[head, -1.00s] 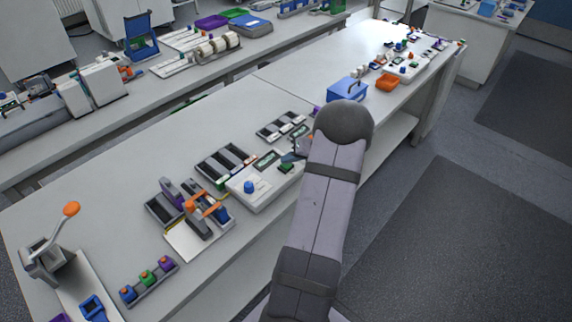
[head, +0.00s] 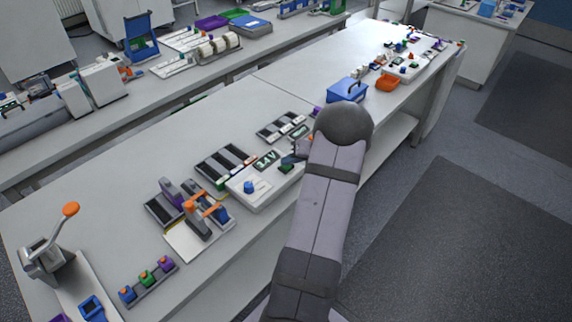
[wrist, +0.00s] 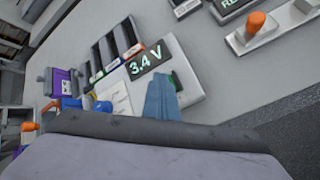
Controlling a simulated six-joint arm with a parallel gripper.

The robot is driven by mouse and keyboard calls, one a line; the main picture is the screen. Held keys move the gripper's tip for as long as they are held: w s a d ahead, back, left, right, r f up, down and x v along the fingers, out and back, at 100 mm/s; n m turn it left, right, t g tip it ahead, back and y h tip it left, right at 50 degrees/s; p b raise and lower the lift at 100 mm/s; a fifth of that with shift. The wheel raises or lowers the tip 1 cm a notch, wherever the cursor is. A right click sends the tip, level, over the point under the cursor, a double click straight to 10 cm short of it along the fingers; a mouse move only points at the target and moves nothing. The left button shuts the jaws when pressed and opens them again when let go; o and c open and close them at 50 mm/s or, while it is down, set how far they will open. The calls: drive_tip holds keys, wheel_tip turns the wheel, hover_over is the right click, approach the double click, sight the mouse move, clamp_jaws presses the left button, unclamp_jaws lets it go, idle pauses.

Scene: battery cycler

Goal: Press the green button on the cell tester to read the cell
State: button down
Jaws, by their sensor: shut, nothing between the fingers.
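The cell tester (head: 262,195) is a white box near the bench's front edge, with a blue knob (head: 249,187). Its dark display (head: 266,160) shows lit characters, and in the wrist view the display (wrist: 147,60) reads 3.4 V. The green button (wrist: 176,80) shows only in part, beside my fingertips. My gripper (wrist: 161,84) is shut and empty, its blue-grey fingers over the tester's panel next to the button. I cannot tell whether the fingertips touch the button. In the head view my arm hides most of the gripper.
A dark slotted cell tray (head: 226,163) lies behind the tester. A device with an orange handle (head: 205,208) stands to its left. A strip of coloured buttons (head: 149,280) lies at the front left. A blue box (head: 347,92) and an orange bin (head: 388,82) stand farther right.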

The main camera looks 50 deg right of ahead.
sight(289, 167)
drive_tip(key=shift+r, duration=0.1)
drive_tip(key=shift+r+p, duration=0.8)
drive_tip(key=shift+p, duration=0.15)
drive_tip(key=shift+r, duration=0.1)
wheel_tip(289, 167, up, 5)
drive_tip(key=p, duration=0.4)
drive_tip(key=shift+p, duration=0.4)
